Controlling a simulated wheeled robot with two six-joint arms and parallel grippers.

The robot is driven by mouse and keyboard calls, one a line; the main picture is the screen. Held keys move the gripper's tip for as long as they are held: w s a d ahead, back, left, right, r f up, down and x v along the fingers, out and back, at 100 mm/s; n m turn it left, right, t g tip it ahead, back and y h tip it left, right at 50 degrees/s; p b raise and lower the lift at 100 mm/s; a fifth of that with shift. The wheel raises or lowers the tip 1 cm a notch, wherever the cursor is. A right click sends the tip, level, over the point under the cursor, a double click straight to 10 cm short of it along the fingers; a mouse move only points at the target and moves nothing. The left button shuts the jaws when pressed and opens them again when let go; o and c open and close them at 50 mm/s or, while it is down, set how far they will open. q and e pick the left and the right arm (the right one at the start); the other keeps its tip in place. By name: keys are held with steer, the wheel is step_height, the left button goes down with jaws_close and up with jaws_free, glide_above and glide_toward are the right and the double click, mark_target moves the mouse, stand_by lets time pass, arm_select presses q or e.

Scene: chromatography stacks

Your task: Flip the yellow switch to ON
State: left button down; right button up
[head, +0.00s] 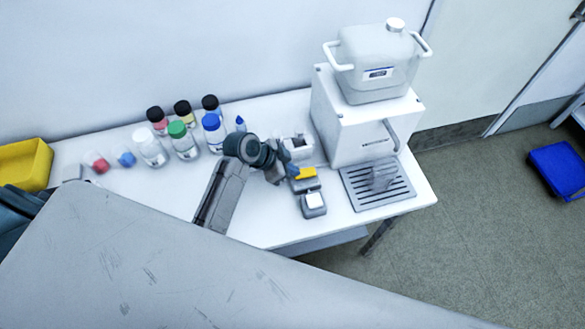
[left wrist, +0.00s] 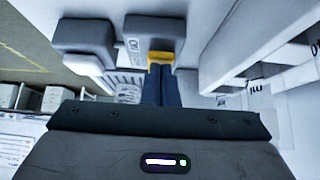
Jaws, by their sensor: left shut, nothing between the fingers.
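The yellow switch (head: 306,173) sits on a small grey box on the white table, just right of my left gripper in the head view. My left gripper (head: 291,173) is shut and empty, with its fingertips at or very near the switch. In the left wrist view the shut fingers (left wrist: 161,78) point at the yellow switch (left wrist: 161,57), which shows just past their tips. The grey switch box (left wrist: 153,27) bears dark lettering. I cannot tell whether the fingers touch the switch or which way it is set. My right gripper is not in view.
A similar grey box with a white switch (head: 314,200) stands in front. A white dispenser (head: 345,125) with a jug and a slatted drip tray (head: 352,195) stands to the right. Several capped bottles (head: 184,143) stand at the left. A yellow bin (head: 25,165) is at the far left.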

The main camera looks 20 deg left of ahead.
arm_select(q)
steer(key=shift+s+a+f+b, duration=0.2)
steer(key=shift+f+b, duration=0.15)
steer(key=shift+f, duration=0.3)
steer(key=shift+w+d+r+p, duration=0.1)
steer(key=shift+w+r+p, duration=0.05)
steer(key=shift+r+p, duration=0.25)
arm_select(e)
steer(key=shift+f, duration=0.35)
arm_select(q)
steer(key=shift+r, duration=0.1)
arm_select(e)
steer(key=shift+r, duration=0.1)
arm_select(q)
steer(key=shift+r+p, duration=0.7)
steer(key=shift+p, duration=0.15)
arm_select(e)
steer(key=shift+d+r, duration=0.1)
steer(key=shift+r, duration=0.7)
